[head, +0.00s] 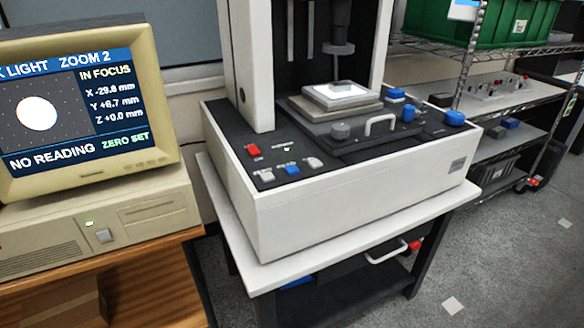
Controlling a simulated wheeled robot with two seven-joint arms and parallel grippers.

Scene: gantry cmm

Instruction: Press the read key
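The measuring machine (330,205) stands on a white-topped stand. The dark front left corner of its base carries a red key (253,149), a blue key (291,169), a left pale key (264,175) and a right pale key (314,163). Their labels are too small to read, so I cannot tell which is the read key. The monitor (165,100) shows "IN FOCUS", "NO READING", "ZERO SET", X -29.8, Y +6.7 and Z +0.0 mm. Neither gripper is in view.
A lit stage plate (341,95) sits under the machine's lens, with blue knobs and a pale handle (380,122) nearby. The machine's column (249,60) rises behind the keys. A wooden desk (150,285) is at left, wire shelves at right. Floor is open at lower right.

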